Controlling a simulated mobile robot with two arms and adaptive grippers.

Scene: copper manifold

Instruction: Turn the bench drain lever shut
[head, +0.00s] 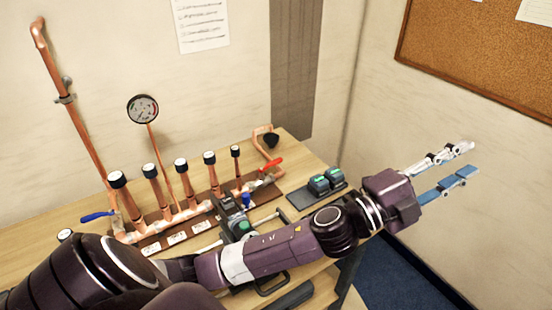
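A copper manifold (178,219) runs along the bench. A red lever (271,164) sits at its right end, near a bent copper pipe (256,139) and a black cup-like piece (271,140). A blue lever (97,216) sits at its left end, and a small blue handle (246,200) is near the right end. I cannot tell from labels which is the drain lever. My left gripper (475,158) is open and empty, out past the bench's right side and apart from every lever. My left arm crosses in front of the bench and hides part of it. My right gripper is not in view.
Several capped copper risers (181,165) and a round gauge (143,109) stand up from the manifold. A dark tool with a green button (236,217) lies in front. A black tray (304,196) holds two dark, green-topped items. Walls close in behind and at right.

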